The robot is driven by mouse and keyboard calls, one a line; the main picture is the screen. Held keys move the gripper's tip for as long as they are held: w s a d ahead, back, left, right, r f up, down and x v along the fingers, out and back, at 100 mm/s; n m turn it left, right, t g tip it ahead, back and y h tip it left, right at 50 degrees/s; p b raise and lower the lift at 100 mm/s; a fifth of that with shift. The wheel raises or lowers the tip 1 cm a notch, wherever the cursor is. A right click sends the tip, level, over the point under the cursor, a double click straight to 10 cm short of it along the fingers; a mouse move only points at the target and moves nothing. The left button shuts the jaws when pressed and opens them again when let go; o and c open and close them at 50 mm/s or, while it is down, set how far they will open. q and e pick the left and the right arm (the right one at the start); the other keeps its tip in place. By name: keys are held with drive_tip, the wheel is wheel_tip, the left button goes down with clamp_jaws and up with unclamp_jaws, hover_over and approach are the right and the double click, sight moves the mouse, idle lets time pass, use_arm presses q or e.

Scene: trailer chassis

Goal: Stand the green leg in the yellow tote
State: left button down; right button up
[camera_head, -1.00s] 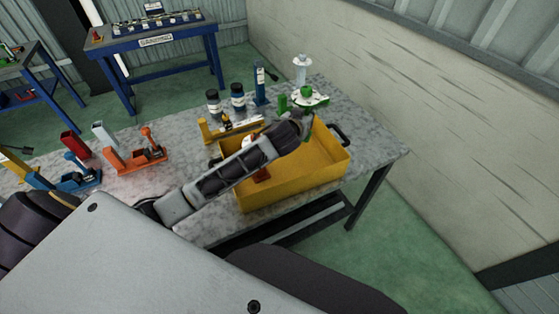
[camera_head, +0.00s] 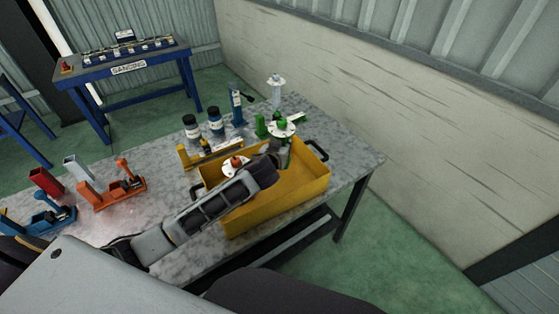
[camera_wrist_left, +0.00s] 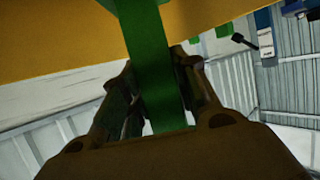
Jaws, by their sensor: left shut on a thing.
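The yellow tote (camera_head: 290,198) sits on the near right part of the grey speckled table, with dark handles. My left gripper (camera_head: 281,153) reaches over the tote near its back edge. It is shut on the green leg (camera_head: 288,160), which shows as a green bar between the fingers in the left wrist view (camera_wrist_left: 150,55). The leg's lower end is hidden, so I cannot tell whether it touches the tote floor. The tote's yellow wall (camera_wrist_left: 45,45) fills the top of the left wrist view. My right gripper is not in view.
An orange part with a white disc (camera_head: 235,165) shows at the tote's left end, partly behind my arm. A green part with a white plate (camera_head: 283,128), dark jars (camera_head: 215,119) and a blue jack (camera_head: 237,106) stand behind the tote. Orange jack (camera_head: 113,190) is at left.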

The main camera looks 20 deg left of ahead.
use_arm(q)
drive_tip(key=shift+f, duration=1.05)
drive_tip(key=shift+f, duration=1.9)
drive_tip(key=shift+f, duration=0.15)
drive_tip(key=c, duration=1.1)
unclamp_jaws()
drive_tip(key=v, duration=0.7)
drive_tip(key=shift+s+b, duration=0.25)
drive_tip(key=shift+b, duration=0.15)
